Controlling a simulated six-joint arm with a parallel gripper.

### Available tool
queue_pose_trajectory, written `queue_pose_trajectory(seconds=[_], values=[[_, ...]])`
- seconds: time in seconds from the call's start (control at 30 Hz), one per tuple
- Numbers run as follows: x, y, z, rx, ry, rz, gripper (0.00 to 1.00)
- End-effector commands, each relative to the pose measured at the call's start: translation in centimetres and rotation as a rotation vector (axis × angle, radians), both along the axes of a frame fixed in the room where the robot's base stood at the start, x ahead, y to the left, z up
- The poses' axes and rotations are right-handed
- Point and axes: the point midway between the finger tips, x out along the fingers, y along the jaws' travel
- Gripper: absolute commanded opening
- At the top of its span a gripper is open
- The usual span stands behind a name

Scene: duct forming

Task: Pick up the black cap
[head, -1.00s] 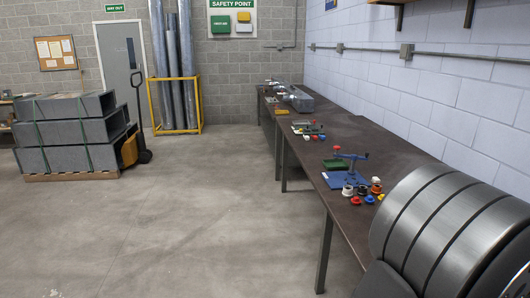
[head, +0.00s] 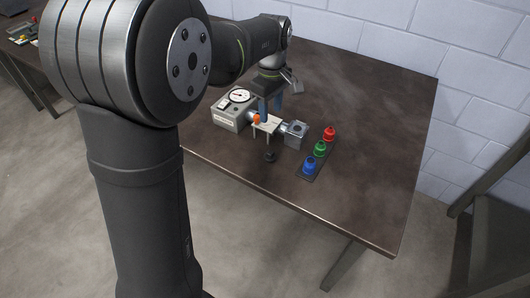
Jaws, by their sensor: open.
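I see nothing held between the fingers, though the view there is small.
A grey box with a dial gauge (head: 232,112) stands left of the plate, and a grey metal block (head: 294,133) right of it. A dark strip holds red (head: 329,133), green (head: 320,148) and blue (head: 309,166) caps. The table's (head: 375,170) right side is clear, with a wall behind.

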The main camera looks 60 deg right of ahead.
Motion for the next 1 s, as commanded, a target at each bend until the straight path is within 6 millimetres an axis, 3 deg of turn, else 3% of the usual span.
queue_pose_trajectory(seconds=[0.6,0.8,1.0], values=[[0.3,0.4,0.4,0.0,0.0,-1.187,0.44],[0.4,0.5,0.4,0.0,0.0,-1.398,0.44],[0.4,0.5,-1.1,0.001,0.003,-1.44,0.44]])
